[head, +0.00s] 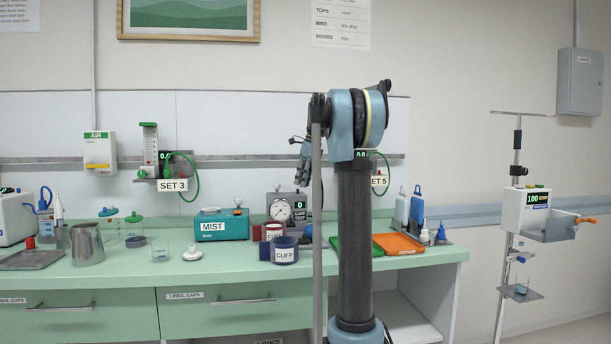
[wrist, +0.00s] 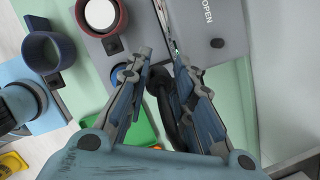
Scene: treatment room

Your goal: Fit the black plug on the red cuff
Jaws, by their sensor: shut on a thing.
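My gripper (head: 303,165) is raised above the counter beside the grey cuff-test box in the head view. In the wrist view my gripper (wrist: 160,68) is shut on a dark thing (wrist: 161,84), which looks like the black plug; the fingers hide part of it. The red cuff (wrist: 80,14), a dark red ring around a white middle, is at the top left of the wrist view, apart from the fingertips. In the head view the red cuff (head: 265,249) stands on the counter, partly behind the blue cuff (head: 285,257).
The blue cuff (wrist: 34,48) also shows left of my fingers. The grey cuff-test box (head: 301,206) with a dial stands behind the cuffs, and a teal MIST box (head: 235,226) is to their left. Green (head: 351,251) and orange (head: 399,244) trays lie to the right.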

